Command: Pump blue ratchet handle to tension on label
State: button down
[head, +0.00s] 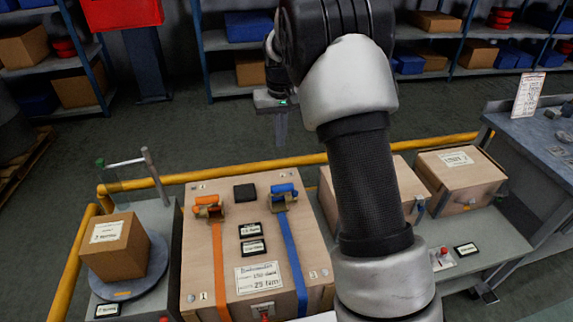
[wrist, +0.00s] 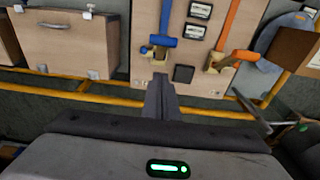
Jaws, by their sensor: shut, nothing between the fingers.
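A wooden crate (head: 195,270) carries a blue strap (head: 293,250) and an orange strap (head: 219,265). The blue ratchet handle (head: 284,191) sits at the crate's far edge, right of centre; it also shows in the wrist view (wrist: 166,43). A white label (head: 258,277) on the crate seems to read 25 with a unit too small to be sure of. My gripper (head: 281,140) is shut and empty, above and beyond the far edge of the crate. In the wrist view its fingers (wrist: 160,80) point toward the blue ratchet, apart from it.
An orange ratchet (head: 209,208) is left of the blue one, with a black block (head: 245,193) between them. Two small displays (head: 251,238) lie on the crate. A yellow rail (head: 240,168) runs behind it. A carton (head: 118,245) stands left; wooden boxes (head: 460,178) stand right.

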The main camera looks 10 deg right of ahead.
dwell(0.3)
send_over(280, 192)
jog(key=w+d, duration=0.1)
jog(key=w, duration=0.2)
jog(key=f, duration=1.3)
jog(key=shift+s, duration=0.25)
jog(key=shift+d+f, duration=0.1)
jog(key=shift+f, duration=0.05)
